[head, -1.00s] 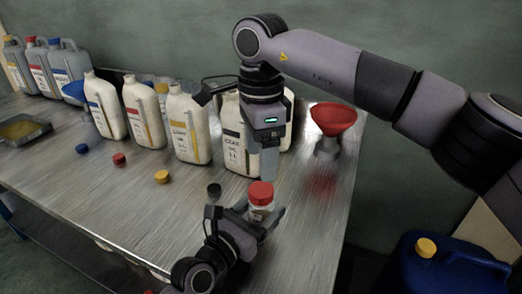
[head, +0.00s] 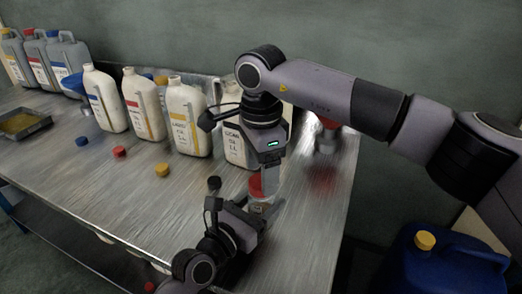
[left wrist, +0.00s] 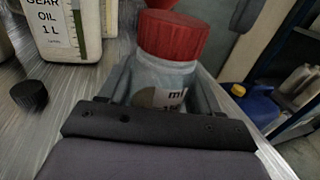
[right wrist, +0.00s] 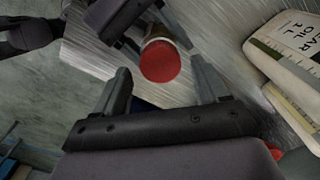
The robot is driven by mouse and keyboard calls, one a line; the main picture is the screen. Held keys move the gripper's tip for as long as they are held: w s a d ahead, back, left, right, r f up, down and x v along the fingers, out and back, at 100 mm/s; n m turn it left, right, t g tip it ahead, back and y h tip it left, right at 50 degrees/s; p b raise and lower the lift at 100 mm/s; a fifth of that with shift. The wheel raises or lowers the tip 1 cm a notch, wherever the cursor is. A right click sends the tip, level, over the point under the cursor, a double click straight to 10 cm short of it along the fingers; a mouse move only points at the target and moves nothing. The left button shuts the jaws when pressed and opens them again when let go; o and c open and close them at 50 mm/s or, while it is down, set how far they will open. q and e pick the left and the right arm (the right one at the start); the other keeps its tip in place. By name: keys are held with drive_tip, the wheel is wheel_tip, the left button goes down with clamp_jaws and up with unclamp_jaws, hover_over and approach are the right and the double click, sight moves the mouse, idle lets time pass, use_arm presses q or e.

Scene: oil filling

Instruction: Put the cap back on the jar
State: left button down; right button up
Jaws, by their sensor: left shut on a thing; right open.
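The jar (left wrist: 160,84) is a clear, labelled container, upright on the metal table, with a red cap (left wrist: 172,36) on its top. My left gripper (head: 258,212) is shut around the jar's body. My right gripper (right wrist: 160,82) is open, pointing down, with its fingers on either side of the red cap (right wrist: 160,61) but slightly short of it in the right wrist view. In the head view the right gripper (head: 268,185) partly hides the cap. Whether the cap is fully seated cannot be told.
Several white oil bottles (head: 190,118) stand behind on the table (head: 120,190). Loose blue (head: 82,141), red (head: 120,152), yellow (head: 162,170) and black (head: 214,183) caps lie in front of them. A red funnel (head: 327,124) stands behind my right arm. A blue canister (head: 440,270) is at lower right.

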drive_tip(key=shift+f, duration=1.2)
drive_tip(key=c, duration=1.1)
drive_tip(key=m, duration=0.7)
drive_tip(key=shift+m, duration=0.4)
drive_tip(key=m, duration=0.7)
drive_tip(key=o, duration=1.2)
drive_tip(key=shift+r, duration=0.1)
wheel_tip(320, 180, up, 12)
drive_tip(key=shift+f, duration=0.1)
